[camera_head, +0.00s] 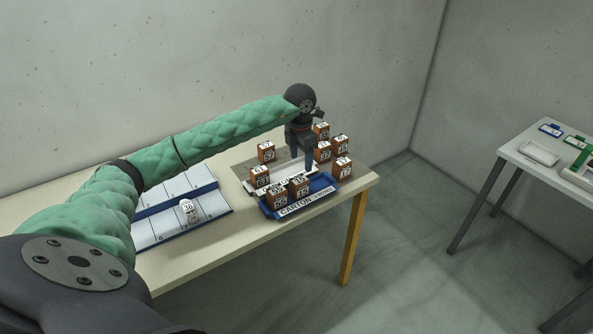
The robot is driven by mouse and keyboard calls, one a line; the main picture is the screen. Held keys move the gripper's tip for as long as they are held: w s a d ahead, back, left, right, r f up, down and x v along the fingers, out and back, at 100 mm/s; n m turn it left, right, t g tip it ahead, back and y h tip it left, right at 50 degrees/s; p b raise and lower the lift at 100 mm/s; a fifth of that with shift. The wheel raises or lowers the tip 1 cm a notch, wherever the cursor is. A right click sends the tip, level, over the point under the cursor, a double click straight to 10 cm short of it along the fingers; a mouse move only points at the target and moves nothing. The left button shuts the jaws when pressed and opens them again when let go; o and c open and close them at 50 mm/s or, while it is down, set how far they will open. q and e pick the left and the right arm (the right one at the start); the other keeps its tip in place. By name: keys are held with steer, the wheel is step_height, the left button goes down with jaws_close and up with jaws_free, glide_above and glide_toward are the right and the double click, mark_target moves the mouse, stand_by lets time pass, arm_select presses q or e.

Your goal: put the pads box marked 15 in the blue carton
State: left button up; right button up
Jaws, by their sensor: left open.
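The blue carton (325,184) is a shallow blue tray with a white "CARTON" label, at the front right of the table. A small orange-brown box (299,189) with white labels that seem to read 15 stands at the carton, apparently inside it. Another such box (279,198) stands to its left, its number hard to read. My left gripper (301,165) points down just behind and above the carton. It is open, with nothing visible between its fingers. My right gripper is out of view.
Several similar boxes stand around the gripper: one behind left (266,153), one at left (260,178), others at right (342,168). A blue-and-white rack (165,228) holds a white item (189,210) marked 36. A second table (510,148) stands far right.

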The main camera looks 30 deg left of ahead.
arm_select(q)
steer(key=s+d+f+n+t+h, duration=0.1)
steer(key=d+f+n+t+h, duration=0.2)
steer(key=d+h, duration=0.9)
steer(key=s+d+f+n+t+h, duration=0.2)
steer(key=d+n+t+h, duration=0.2)
steer(key=d, duration=1.5)
steer(key=s+a+f+n+t+y, duration=0.25)
steer(key=f+n+y, duration=0.25)
steer(key=f+n, duration=0.45)
steer(key=s+a+f+n+t+y, duration=0.25)
steer(key=a+f+n+y, duration=0.35)
steer(key=f, duration=0.6)
steer(key=s+a+f+n+t+y, duration=0.1)
steer(key=s+f+n+y, duration=0.25)
steer(key=f+n, duration=0.65)
steer(key=s+d+f+n+g, duration=0.2)
steer(key=s+f+g, duration=0.4)
steer(key=s+f, duration=0.5)
steer(key=s+d+f+n+g+y, duration=0.1)
steer(key=s+f+n+g, duration=0.3)
steer(key=s+f, duration=0.7)
steer(key=s+d+g, duration=0.1)
steer(key=s, duration=0.8)
steer(key=shift+s+d+f+g, duration=0.2)
steer(key=shift+f+g, duration=0.1)
steer(key=shift+g, duration=0.1)
